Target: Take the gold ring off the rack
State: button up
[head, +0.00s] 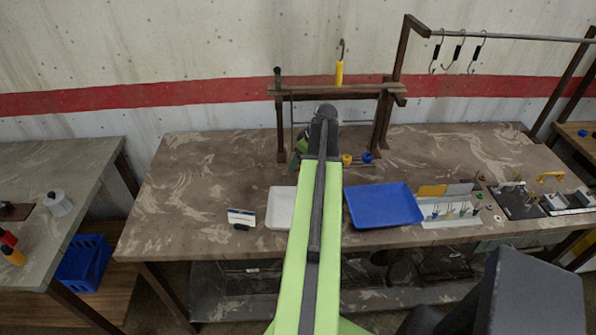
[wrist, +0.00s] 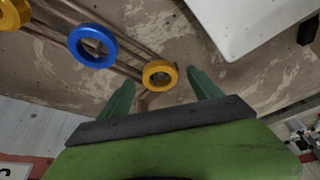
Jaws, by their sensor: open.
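The wooden rack (head: 336,92) stands at the back of the table. In the wrist view a gold ring (wrist: 147,76) lies between the fingertips of my open gripper (wrist: 160,79), with visible gaps on both sides. It appears clear of both fingers. A blue ring (wrist: 75,45) is left of it, and part of another yellow-gold ring (wrist: 12,14) is at the upper left corner. Rack bars (wrist: 122,68) run beside the rings. In the head view a yellow ring (head: 347,159) and the blue ring (head: 368,157) show right of my arm, which hides most of my gripper.
A white tray (head: 280,208) and a blue tray (head: 382,205) lie at the table's front. A small card stand (head: 241,216) is left of them. A yellow-handled hook (head: 339,73) is at the rack's top. Holders and tools occupy the right; the table's left is clear.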

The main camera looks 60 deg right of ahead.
jog(key=c, duration=1.4)
